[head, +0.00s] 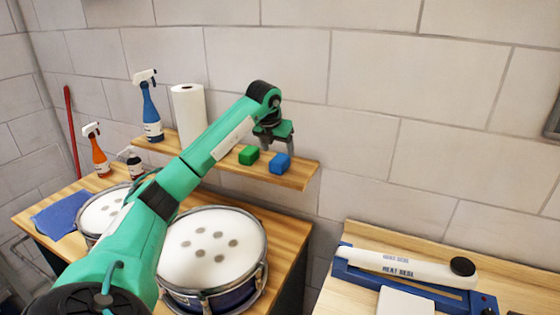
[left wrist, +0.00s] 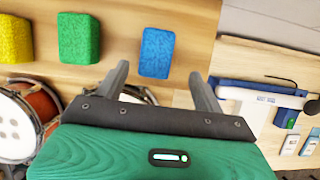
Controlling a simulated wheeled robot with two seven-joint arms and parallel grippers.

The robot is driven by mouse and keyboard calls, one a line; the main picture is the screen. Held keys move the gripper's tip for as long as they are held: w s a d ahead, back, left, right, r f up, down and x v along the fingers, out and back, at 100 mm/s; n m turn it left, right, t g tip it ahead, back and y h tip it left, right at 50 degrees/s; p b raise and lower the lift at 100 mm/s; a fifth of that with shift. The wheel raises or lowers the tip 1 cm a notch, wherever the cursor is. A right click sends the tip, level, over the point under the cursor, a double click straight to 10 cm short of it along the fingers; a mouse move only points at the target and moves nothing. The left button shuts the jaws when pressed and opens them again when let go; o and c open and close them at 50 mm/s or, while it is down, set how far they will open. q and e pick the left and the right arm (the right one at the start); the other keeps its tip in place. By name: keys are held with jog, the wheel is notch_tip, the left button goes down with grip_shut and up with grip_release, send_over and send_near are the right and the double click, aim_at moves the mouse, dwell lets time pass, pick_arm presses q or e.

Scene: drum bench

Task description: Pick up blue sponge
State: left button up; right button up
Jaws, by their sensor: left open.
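The blue sponge (head: 280,163) lies on the wooden shelf near its right end, to the right of the green sponge (head: 249,155). In the left wrist view the blue sponge (left wrist: 156,53) is beyond the fingertips, ahead of the gap and nearer the left finger. My right gripper is in neither view.
A yellow sponge (left wrist: 15,40) lies left of the green one. The shelf (head: 300,178) also bears a paper roll (head: 188,114) and a blue spray bottle (head: 150,112). Drums (head: 213,248) stand on the bench below. A heat sealer (head: 400,265) is on the right table.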

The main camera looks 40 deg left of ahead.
aim_at(280, 158)
pick_arm(q)
jog(key=shift+w+a+f, duration=0.15)
jog(key=shift+w+f, duration=0.15)
jog(key=shift+f, duration=0.25)
jog(key=shift+w+f, duration=0.1)
jog(key=shift+f, duration=0.15)
jog(key=shift+a+f+p, duration=0.1)
jog(key=shift+p, duration=0.2)
jog(key=p+x, duration=0.2)
jog(key=x, duration=0.1)
jog(key=p+x, duration=0.1)
jog(key=shift+w+a+f, duration=0.2)
jog(key=shift+w+a, duration=0.05)
jog(key=shift+a, duration=0.05)
jog(key=shift+f, duration=0.15)
jog(key=c, duration=1)
jog(key=shift+c, duration=0.2)
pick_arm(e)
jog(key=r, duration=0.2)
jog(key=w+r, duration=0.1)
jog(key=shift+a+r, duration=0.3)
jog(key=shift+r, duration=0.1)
pick_arm(q)
jog(key=shift+r, duration=0.25)
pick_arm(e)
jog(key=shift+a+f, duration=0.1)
